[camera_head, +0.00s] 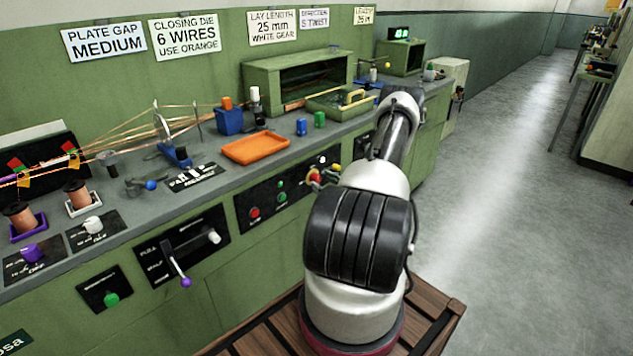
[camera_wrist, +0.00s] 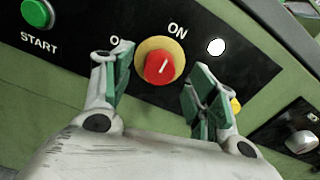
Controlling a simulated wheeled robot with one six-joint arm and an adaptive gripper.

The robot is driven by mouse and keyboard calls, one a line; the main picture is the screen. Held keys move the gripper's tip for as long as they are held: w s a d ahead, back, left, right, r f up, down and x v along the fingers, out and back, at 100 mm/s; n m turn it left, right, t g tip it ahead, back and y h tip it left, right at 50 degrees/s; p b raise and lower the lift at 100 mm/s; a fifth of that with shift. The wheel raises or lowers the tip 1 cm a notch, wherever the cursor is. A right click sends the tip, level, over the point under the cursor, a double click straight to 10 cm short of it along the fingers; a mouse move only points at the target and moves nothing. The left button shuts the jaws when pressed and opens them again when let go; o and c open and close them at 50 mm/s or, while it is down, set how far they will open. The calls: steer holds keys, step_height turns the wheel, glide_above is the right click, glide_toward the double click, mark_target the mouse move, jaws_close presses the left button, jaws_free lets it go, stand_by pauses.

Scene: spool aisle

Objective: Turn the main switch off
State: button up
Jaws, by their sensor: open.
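The main switch is a red knob (camera_wrist: 160,68) on a round yellow plate (camera_wrist: 143,50), set in a black panel. The knob's white mark points up and slightly right, toward the ON label (camera_wrist: 178,30). Another label at its upper left is mostly hidden by a finger; only an O shows. My gripper (camera_wrist: 154,76) is open, with one green-padded finger to each side of the knob and a visible gap on both sides. In the head view the red knob (camera_head: 315,178) shows on the bench front, just left of my arm, which hides most of my gripper.
A green START button (camera_wrist: 37,13) lies left of the switch; a white round spot (camera_wrist: 216,47) lies right. The head view shows red (camera_head: 254,213) and green buttons on the same panel. An orange tray (camera_head: 256,149) stands on the bench above. The aisle floor (camera_head: 500,200) at right is clear.

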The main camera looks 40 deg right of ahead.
mark_target(318, 180)
steer(key=shift+w+a, duration=0.1)
steer(key=shift+w, duration=1.55)
steer(key=c, duration=1)
